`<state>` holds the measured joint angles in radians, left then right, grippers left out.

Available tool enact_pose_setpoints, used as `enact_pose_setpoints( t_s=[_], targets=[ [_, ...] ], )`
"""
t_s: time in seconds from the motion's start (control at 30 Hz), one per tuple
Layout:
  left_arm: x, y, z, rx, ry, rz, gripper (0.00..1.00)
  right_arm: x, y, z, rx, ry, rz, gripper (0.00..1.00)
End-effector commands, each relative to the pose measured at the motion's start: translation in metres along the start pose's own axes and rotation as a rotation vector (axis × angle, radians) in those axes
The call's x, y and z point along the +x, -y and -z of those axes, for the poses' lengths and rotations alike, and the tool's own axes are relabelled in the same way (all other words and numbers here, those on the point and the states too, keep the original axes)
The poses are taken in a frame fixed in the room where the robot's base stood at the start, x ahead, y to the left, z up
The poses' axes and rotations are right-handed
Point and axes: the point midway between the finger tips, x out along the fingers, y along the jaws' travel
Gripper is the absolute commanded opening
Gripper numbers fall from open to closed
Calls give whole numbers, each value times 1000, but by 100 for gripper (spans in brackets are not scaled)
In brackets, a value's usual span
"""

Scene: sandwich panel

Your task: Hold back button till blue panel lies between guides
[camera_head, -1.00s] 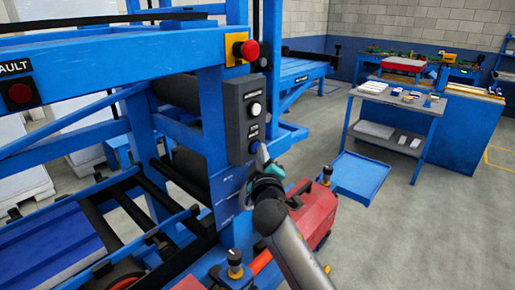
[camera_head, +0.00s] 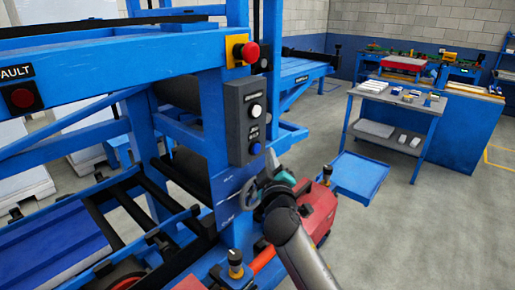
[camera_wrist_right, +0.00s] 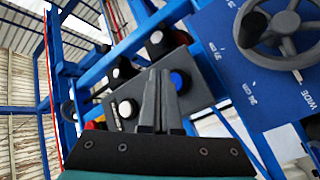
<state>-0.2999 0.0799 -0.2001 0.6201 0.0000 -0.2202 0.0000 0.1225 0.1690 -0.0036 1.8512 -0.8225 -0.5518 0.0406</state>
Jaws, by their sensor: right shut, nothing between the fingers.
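The grey control box (camera_head: 248,120) on the blue post carries a white button (camera_head: 255,111) above a blue button (camera_head: 255,148); their small labels are hard to read. My right gripper (camera_head: 270,168) is shut and empty, a little below and right of the blue button, apart from it. In the right wrist view the shut fingers (camera_wrist_right: 160,88) point up beside the blue button (camera_wrist_right: 178,80). A blue panel (camera_head: 50,248) lies at the lower left of the head view among dark bars, partly cut off by the frame. Its fit between the guides cannot be told. My left gripper is out of view.
A red stop button (camera_head: 250,52) on a yellow plate sits above the box. A handwheel (camera_wrist_right: 281,30) is close by in the wrist view. A red machine (camera_head: 318,212) stands right of the post. Open floor lies to the right, before a tool table (camera_head: 372,96).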

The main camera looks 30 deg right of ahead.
Motion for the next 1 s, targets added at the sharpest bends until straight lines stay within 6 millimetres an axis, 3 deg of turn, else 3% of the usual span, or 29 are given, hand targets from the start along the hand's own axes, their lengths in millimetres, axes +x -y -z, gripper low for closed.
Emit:
enact_pose_setpoints(
  t_s=[0.4, 1.0],
  targets=[
    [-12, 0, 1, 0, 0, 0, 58, -26, -20, -18, 0, 0, 0, 0],
    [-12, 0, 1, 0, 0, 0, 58, -27, -20, -19, 0, 0, 0, 0]
  ],
)
